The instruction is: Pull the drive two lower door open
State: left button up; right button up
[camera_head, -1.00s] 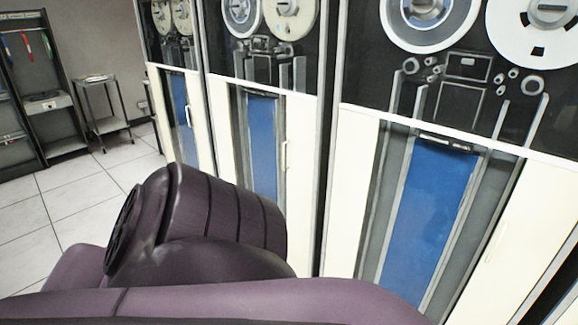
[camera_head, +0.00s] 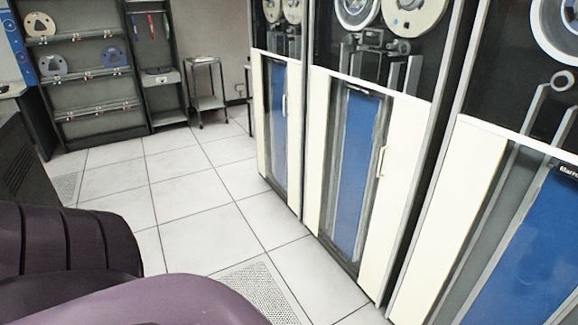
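A row of tape drives stands on the right, each with dark glass and reels above and a lower door with a blue panel in a cream frame. The middle drive's lower door (camera_head: 353,170) has a pale vertical handle (camera_head: 381,161) on its right side. The far drive's lower door (camera_head: 279,125) has a similar handle (camera_head: 284,106). The nearest drive's lower door (camera_head: 530,245) is cut off by the right edge. All visible lower doors look shut. I cannot tell which is drive two. Neither gripper is in view; only my purple arm parts show at lower left.
White floor tiles (camera_head: 205,235) lie open in front of the drives, with a perforated tile (camera_head: 262,285) near the front. A rack with reels (camera_head: 85,75), a narrow rack (camera_head: 160,60) and a small metal stand (camera_head: 207,95) are at the back.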

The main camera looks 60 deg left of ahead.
aim_at(410, 114)
jog(key=u, duration=1.25)
